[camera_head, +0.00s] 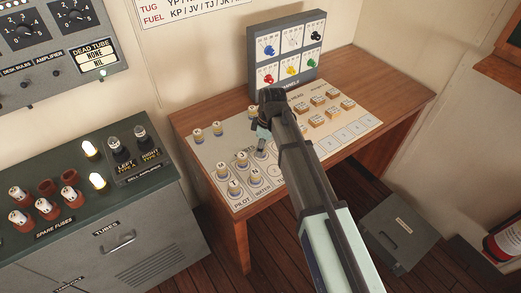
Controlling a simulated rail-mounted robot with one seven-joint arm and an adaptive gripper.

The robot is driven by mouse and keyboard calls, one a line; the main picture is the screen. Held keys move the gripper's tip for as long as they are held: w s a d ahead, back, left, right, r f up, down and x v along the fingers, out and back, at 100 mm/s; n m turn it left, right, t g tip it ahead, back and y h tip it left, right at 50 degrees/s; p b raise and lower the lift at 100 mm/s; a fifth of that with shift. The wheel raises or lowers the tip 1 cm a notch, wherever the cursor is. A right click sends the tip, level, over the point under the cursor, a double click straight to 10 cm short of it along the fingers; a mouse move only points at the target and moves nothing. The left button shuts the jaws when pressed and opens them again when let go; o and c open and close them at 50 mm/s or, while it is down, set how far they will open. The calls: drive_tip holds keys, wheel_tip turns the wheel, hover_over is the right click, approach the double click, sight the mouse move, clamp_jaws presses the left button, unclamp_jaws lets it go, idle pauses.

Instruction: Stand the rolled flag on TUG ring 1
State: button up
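My gripper (262,146) points down over the left part of a pale printed mat (215,150) on the wooden desk. Its fingers are small and dark here, so I cannot tell whether they are open or shut, or on what. The TUG label and ring 1 are not clearly readable; my arm covers part of that row.
Several orange-brown blocks (318,120) sit on the mat's right side. A green cabinet (75,215) with tubes and fuses stands left. The desk's right end (390,90) is bare.

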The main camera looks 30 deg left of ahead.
drive_tip(key=r, duration=0.3)
drive_tip(key=d+r+b, duration=0.1)
drive_tip(key=r, duration=0.2)
drive_tip(key=r+b, duration=0.1)
drive_tip(key=r, duration=0.2)
drive_tip(key=shift+w+d+r, duration=0.2)
drive_tip(key=shift+r, duration=0.15)
drive_tip(key=shift+d, duration=0.1)
